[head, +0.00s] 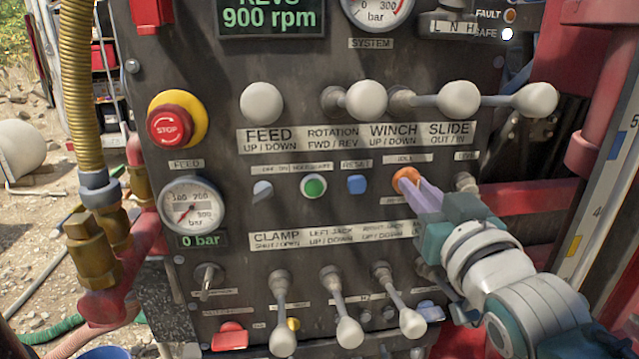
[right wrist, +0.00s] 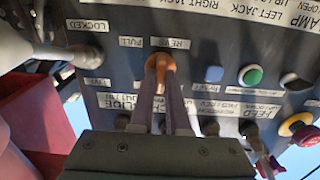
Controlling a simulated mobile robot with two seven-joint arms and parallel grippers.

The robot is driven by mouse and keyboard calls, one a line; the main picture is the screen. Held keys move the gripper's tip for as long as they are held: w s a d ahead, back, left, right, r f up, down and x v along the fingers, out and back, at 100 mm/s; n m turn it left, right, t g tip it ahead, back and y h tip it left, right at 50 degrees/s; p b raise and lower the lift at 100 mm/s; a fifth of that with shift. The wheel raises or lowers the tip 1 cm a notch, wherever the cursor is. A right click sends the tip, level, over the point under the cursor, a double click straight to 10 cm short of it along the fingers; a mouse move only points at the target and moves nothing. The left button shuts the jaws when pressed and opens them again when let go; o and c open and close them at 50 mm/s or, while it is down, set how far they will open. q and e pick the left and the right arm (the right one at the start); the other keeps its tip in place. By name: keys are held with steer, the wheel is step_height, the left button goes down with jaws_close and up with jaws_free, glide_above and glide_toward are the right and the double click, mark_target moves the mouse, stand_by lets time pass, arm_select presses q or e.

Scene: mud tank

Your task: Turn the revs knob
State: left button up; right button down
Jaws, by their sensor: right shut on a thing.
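The revs knob (head: 405,178) is a small orange knob on the dark control panel, right of the blue reset button. In the right wrist view the orange knob (right wrist: 160,66) sits between my fingertips, beside a label reading REVS and FULL. My right gripper (head: 408,186) comes in from the lower right, its pale fingers shut on the knob. The fingers hide part of the knob, so its exact angle is hard to read. The display (head: 268,14) at the top reads 900 rpm. My left gripper is not in view.
A row of white-balled levers (head: 366,101) stands out above the knob, and more levers (head: 349,331) stick out below. A red stop button (head: 169,126), a green button (head: 313,186) and a blue button (head: 357,184) lie left. Red framework (head: 600,80) stands at the right.

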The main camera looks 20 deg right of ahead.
steer(key=shift+m, duration=0.3)
steer(key=shift+d+m, duration=0.1)
steer(key=shift+m, duration=3.8)
steer(key=c, duration=0.9)
jaws_free()
steer(key=shift+s, duration=0.15)
